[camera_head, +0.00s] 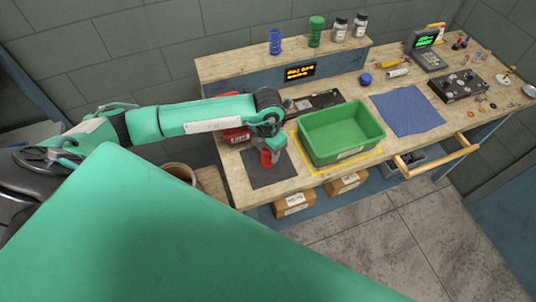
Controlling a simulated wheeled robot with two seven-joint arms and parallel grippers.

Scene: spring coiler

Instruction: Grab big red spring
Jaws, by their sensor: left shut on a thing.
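The big red spring (267,158) stands on a dark mat (269,175) near the left front of the workbench. My left gripper (268,146) comes down over it from above and is shut on it. The gripper and wrist hide the spring's upper part. I cannot tell whether the spring's lower end touches the mat. My right gripper is not in view.
A green bin (341,133) stands right of the mat. A blue cloth (407,110) lies farther right. A blue spring (275,41), a green spring (316,31) and two jars stand on the back shelf (231,64). An open drawer (437,159) juts from the front.

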